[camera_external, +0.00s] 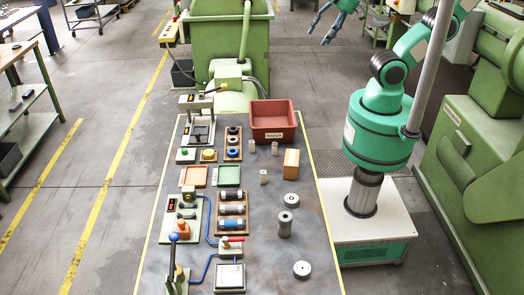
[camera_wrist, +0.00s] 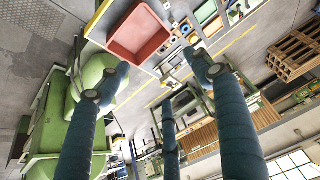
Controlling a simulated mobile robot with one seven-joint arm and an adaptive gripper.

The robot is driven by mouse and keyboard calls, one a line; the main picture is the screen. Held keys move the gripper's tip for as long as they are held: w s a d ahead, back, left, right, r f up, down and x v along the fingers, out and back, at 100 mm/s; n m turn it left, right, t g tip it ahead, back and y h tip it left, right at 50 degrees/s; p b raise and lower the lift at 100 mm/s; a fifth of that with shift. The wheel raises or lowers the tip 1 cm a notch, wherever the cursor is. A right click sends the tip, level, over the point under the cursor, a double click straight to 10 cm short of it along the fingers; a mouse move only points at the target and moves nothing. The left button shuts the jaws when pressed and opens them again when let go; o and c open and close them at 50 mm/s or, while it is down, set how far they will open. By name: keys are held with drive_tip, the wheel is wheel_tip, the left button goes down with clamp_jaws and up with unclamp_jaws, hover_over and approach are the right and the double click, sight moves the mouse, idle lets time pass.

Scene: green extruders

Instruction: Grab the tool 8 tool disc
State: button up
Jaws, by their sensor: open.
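Round grey metal discs with centre holes lie on the right part of the long table: one disc (camera_external: 291,200) beside the orange-tan block, and another disc (camera_external: 302,269) near the front. A taller grey cylinder (camera_external: 285,224) stands between them. I cannot tell which is tool 8. My gripper (camera_external: 322,30) is open and empty, high at the back, beyond the table and far from the discs. In the wrist view, its three dark blue fingers (camera_wrist: 160,75) are spread with nothing between them. I cannot make out the discs in that view.
A red bin (camera_external: 272,134) stands at the table's far end and shows in the wrist view (camera_wrist: 140,35). Trays, coloured rolls and a blue-knobbed lever (camera_external: 174,238) crowd the left side. Green machines stand around.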

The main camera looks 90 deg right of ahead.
drive_tip(key=w+a+f+n+g+y, duration=0.1)
drive_tip(key=w+a+f+n+g, duration=0.1)
drive_tip(key=w+a, duration=1.8)
drive_tip(key=w+a+f, duration=0.2)
drive_tip(key=a+f, duration=0.3)
drive_tip(key=a, duration=0.8)
drive_tip(key=a+f+n+g, duration=0.1)
drive_tip(key=a+f, duration=0.5)
drive_tip(key=a, duration=0.3)
drive_tip(key=a+f+n+g, duration=0.1)
drive_tip(key=a+f, duration=0.4)
drive_tip(key=a, duration=0.5)
drive_tip(key=s+a+f, duration=0.4)
drive_tip(key=a+f, duration=0.3)
drive_tip(key=a, duration=0.1)
drive_tip(key=s+a+f, duration=0.5)
drive_tip(key=a+f, duration=0.3)
drive_tip(key=shift+a+f+b, duration=0.2)
drive_tip(key=shift+b, duration=0.2)
drive_tip(key=shift+s+n, duration=0.1)
drive_tip(key=shift+n, duration=0.2)
drive_tip(key=b, duration=0.1)
hover_over(305, 267)
drive_tip(key=shift+f, duration=4.25)
